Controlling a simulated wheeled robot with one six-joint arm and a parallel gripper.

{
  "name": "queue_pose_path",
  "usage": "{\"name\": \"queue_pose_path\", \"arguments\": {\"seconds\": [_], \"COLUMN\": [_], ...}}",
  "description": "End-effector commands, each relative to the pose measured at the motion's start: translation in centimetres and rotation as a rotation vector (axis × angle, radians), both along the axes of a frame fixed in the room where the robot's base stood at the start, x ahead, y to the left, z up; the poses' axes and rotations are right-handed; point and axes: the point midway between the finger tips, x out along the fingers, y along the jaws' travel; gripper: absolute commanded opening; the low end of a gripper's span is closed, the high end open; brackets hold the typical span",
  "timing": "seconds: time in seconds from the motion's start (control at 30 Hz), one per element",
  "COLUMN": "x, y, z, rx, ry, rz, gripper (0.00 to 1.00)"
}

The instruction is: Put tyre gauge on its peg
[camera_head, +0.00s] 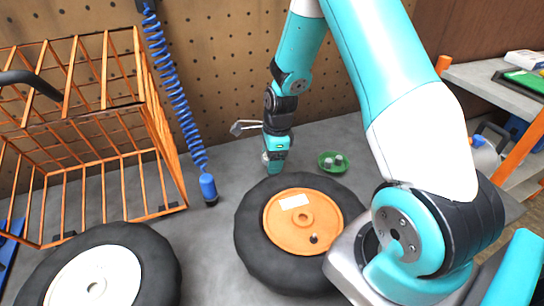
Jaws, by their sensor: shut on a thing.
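My gripper (243,127) is at the end of my teal and black wrist, low in front of the pegboard. Slim grey metal parts jut out to the left of the wrist. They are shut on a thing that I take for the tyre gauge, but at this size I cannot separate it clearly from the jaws. The pegboard (215,70) stands behind, with rows of small holes. I cannot pick out the gauge's peg; my arm covers part of the board.
An orange wire basket (105,85) and a coiled blue hose (178,95) are left of my gripper. A wheel with an orange hub (282,235), a white-hubbed wheel (150,262) and a green dish (333,170) with small parts occupy the grey bench (215,235). A shelf (485,78) stands right.

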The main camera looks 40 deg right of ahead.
Motion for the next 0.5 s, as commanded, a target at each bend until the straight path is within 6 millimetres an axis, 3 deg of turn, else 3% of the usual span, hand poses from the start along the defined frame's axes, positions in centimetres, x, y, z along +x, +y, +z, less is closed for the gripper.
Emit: {"name": "queue_pose_path", "arguments": {"seconds": [0.2, 0.23, 0.27, 0.5], "x": [0.02, 0.02, 0.02, 0.00], "y": [-0.01, -0.01, 0.00, 0.00], "z": [-0.52, -0.42, -0.40, -0.40], "rx": [0.000, 0.000, 0.000, 0.000], "ry": [0.000, -0.001, -0.001, 0.000], "rz": [0.000, 0.000, 0.000, 0.000], "gripper": [0.37, 0.74, 0.78, 0.78]}}
